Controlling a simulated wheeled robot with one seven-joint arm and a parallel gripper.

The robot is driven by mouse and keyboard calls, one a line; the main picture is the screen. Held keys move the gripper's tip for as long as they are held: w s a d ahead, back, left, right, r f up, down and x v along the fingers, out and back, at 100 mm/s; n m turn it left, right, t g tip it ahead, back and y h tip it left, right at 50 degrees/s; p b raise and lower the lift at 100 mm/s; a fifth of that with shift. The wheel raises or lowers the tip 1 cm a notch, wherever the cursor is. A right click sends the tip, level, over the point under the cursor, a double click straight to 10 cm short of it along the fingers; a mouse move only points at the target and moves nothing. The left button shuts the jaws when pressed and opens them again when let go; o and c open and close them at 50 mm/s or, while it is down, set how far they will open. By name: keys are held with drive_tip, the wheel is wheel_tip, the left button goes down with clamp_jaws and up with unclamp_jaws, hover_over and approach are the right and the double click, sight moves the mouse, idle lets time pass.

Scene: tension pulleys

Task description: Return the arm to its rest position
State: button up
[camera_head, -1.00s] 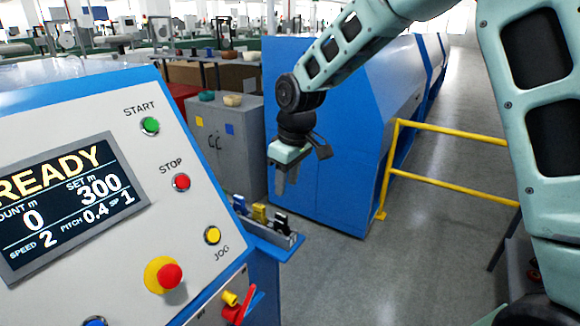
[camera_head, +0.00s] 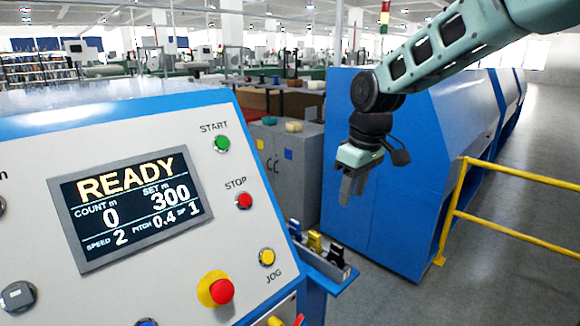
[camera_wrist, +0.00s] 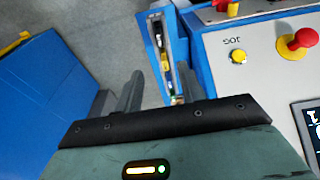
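My gripper (camera_head: 350,188) hangs with its fingers pointing down, in the air to the right of the control panel (camera_head: 130,125) and in front of the blue machine cabinet (camera_head: 375,215). In the wrist view my gripper (camera_wrist: 160,88) shows two dark fingers standing apart with nothing held between them. My arm runs from the gripper up to the upper right in the head view.
A small blue tray (camera_head: 347,272) with several small parts is fixed beside the panel, below my gripper. A yellow railing (camera_head: 455,205) stands at the right. A grey cabinet (camera_head: 300,165) stands behind. The grey floor at right is clear.

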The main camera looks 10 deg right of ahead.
drive_tip(key=s+a+f+g+b, duration=0.1)
drive_tip(key=s+a+f+b, duration=0.2)
drive_tip(key=s, duration=0.5)
drive_tip(key=s+a+f+b, duration=0.1)
drive_tip(key=s+a+f, duration=0.2)
drive_tip(key=s+a, duration=0.45)
drive_tip(key=s+d+f+b, duration=0.1)
drive_tip(key=s+f, duration=0.2)
drive_tip(key=s, duration=0.5)
drive_tip(key=s+d+f+b, duration=0.1)
drive_tip(key=s+f, duration=0.2)
drive_tip(key=s, duration=0.4)
drive_tip(key=shift+s+d+n, duration=0.3)
drive_tip(key=shift+s+d, duration=0.05)
